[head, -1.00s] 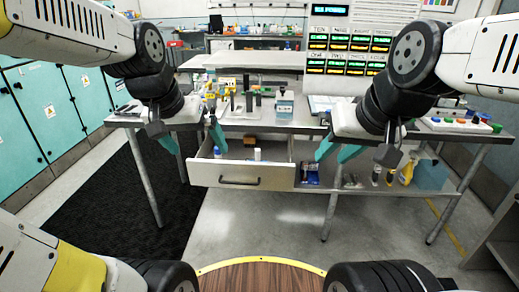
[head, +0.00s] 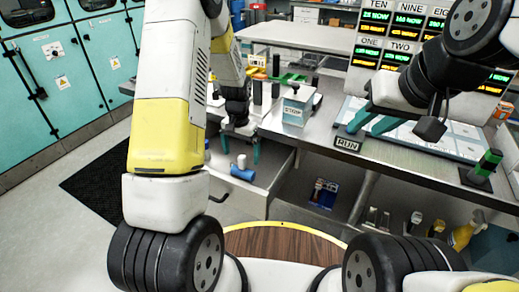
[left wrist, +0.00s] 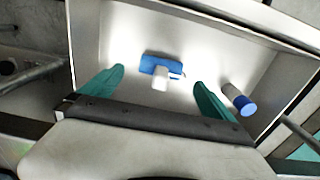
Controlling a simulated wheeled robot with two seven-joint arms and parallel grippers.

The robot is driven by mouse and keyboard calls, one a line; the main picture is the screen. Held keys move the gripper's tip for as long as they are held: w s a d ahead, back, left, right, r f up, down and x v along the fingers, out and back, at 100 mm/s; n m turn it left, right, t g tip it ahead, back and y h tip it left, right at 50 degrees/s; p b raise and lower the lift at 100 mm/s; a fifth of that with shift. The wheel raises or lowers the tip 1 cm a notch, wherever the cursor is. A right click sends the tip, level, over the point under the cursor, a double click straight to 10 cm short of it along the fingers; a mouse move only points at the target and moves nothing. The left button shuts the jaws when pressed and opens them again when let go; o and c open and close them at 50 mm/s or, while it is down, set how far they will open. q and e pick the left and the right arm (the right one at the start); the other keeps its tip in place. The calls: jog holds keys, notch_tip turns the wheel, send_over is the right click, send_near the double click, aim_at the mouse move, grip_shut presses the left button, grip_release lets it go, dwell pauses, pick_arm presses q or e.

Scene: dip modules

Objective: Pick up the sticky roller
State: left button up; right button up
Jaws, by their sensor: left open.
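A blue-and-white piece that looks like the sticky roller lies in the open drawer (head: 285,160). Its blue part (head: 242,173) lies flat and a white cylinder (head: 241,160) stands out from it. In the left wrist view the blue part (left wrist: 153,63) is just beyond and between the fingertips. My left gripper (left wrist: 159,77) is open and empty above the drawer. My right gripper (head: 366,127) is open and empty, held near the table's front edge.
The drawer walls (left wrist: 285,25) surround both items.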

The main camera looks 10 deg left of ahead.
aim_at(243, 167)
pick_arm(q)
jog(key=shift+w+d+f, duration=0.15)
jog(key=shift+f, duration=0.7)
jog(key=f, duration=0.6)
jog(key=shift+w+f, duration=0.4)
jog(key=shift+a, duration=0.2)
jog(key=c, duration=1.3)
jog(key=shift+r, duration=0.1)
notch_tip(243, 167, up, 10)
jog(key=shift+f, duration=0.1)
